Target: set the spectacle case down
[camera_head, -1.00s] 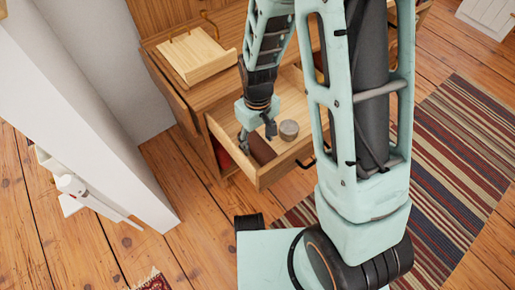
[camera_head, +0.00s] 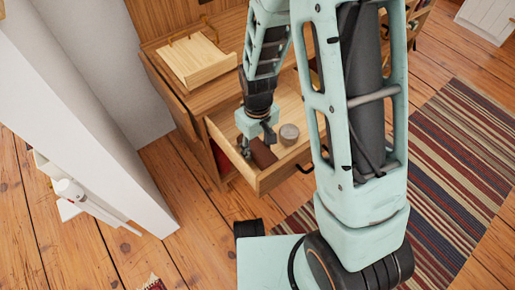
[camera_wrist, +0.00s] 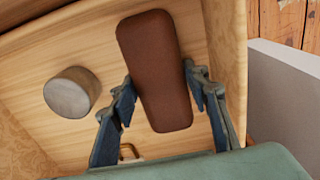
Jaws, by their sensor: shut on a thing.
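The spectacle case (camera_head: 262,153) is a brown, rounded oblong inside the open wooden drawer (camera_head: 268,178). In the wrist view the case (camera_wrist: 154,70) lies between my two fingers, which press on its long sides. My gripper (camera_wrist: 160,92) is shut on it. In the head view my gripper (camera_head: 258,138) reaches down into the drawer and partly covers the case. I cannot tell whether the case touches the drawer floor.
A round grey tin (camera_head: 289,134) stands in the drawer beside the case; it also shows in the wrist view (camera_wrist: 72,92). A small brass-coloured item (camera_wrist: 128,152) is partly hidden near my fingers. A wooden tray (camera_head: 197,60) sits on the desk top. Drawer walls surround the case closely.

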